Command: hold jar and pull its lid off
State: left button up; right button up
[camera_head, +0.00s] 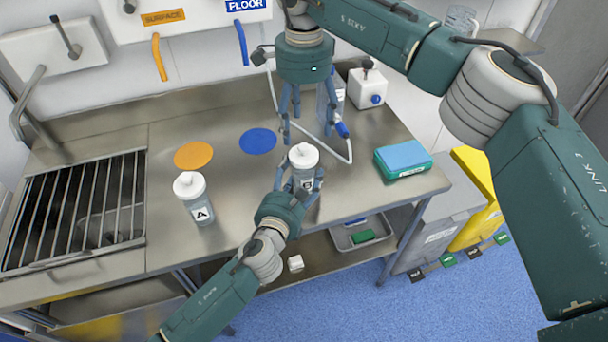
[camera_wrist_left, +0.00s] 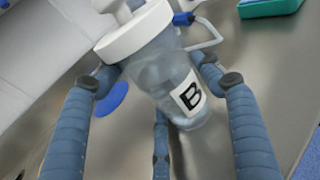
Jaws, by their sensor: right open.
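Jar B (camera_head: 304,181), clear with a white lid (camera_head: 304,155), stands upright near the front of the steel table. It also shows in the left wrist view, where the jar (camera_wrist_left: 165,75) is large with its label and its white lid (camera_wrist_left: 133,30). My left gripper (camera_head: 301,183) has its fingers closed around the jar's sides, below the lid. The lid is on the jar. My right gripper (camera_head: 292,122) points down from above, open and empty, with its fingers above and behind the lid. Jar A (camera_head: 200,206), also white-lidded, stands to the left.
An orange disc (camera_head: 193,155) and a blue disc (camera_head: 258,141) lie on the table (camera_head: 165,130). A green-and-blue box (camera_head: 403,159) is at right. A sink grate (camera_head: 75,210) is at far left.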

aim_at(303, 147)
pick_arm(q)
jog(key=c, duration=0.8)
jog(key=shift+s+r, duration=0.1)
jog(key=shift+c, duration=1.4)
pick_arm(e)
jog(key=shift+s, duration=0.1)
jog(key=shift+c, duration=0.7)
jog(key=shift+r, duration=0.15)
jog(key=c, duration=0.4)
jog(key=shift+s+a+r+n, duration=0.1)
jog(key=shift+r+n, duration=0.15)
jog(key=shift+n, duration=0.45)
jog(key=shift+c, duration=0.7)
jog(key=s+r+n+t, duration=0.3)
jog(key=s+r+n, duration=0.15)
jog(key=n, duration=0.75)
jog(key=x, duration=0.7)
jog(key=w+x, duration=0.1)
jog(key=x, duration=0.3)
jog(key=shift+w+f, duration=0.15)
